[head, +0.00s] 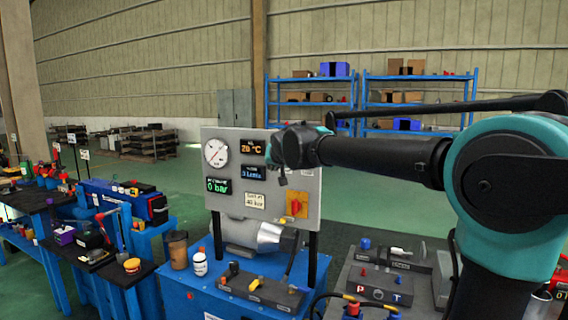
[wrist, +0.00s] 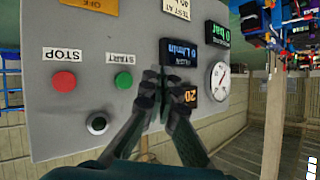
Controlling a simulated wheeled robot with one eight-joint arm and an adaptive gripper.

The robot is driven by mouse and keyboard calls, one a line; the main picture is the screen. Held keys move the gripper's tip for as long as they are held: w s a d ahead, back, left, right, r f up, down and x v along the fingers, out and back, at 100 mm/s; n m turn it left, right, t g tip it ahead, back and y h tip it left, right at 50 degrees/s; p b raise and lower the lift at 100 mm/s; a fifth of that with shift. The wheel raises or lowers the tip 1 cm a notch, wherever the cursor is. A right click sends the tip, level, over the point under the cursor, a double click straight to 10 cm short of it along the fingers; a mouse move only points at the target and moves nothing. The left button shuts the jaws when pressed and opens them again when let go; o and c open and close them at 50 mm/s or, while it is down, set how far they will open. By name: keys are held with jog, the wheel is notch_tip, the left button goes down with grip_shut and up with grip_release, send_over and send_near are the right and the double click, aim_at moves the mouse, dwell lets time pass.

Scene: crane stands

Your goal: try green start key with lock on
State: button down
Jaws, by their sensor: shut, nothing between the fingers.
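The green START button (wrist: 124,80) is on the grey panel (wrist: 55,125), which appears upside down in the wrist view. The red STOP button (wrist: 64,81) is beside it. A round black fitting with a metal rim (wrist: 97,123) is near both buttons. An orange-yellow plate (wrist: 92,5) reading OFF is at the top edge. In the head view, a red switch on a yellow plate (head: 296,207) is low on the panel's right; I cannot make out a lock on it. My gripper (wrist: 157,78) is shut and empty before the panel, to the right of START. My arm hides both buttons from the head view.
The panel has a round gauge (head: 216,153) and lit displays (head: 217,186). Below it, a blue bench (head: 185,290) holds a silver motor (head: 262,236), a white bottle (head: 200,262) and a brown container (head: 177,250). A grey fitting plate (head: 378,284) is at the right.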

jog(key=w+d, duration=0.2)
jog(key=w, duration=0.4)
jog(key=shift+w+d, duration=0.15)
jog(key=shift+w, duration=0.1)
dwell(1.3)
jog(key=shift+w+d, duration=0.1)
jog(key=shift+w, duration=0.15)
jog(key=shift+w+d, duration=0.2)
jog(key=shift+w, duration=0.3)
dwell(0.8)
dwell(0.4)
jog(key=shift+s+a, duration=0.3)
jog(key=shift+s, duration=0.6)
jog(key=s, duration=0.1)
jog(key=s+a, duration=0.1)
jog(key=s, duration=0.2)
jog(key=shift+s+a, duration=0.35)
jog(key=shift+a, duration=0.05)
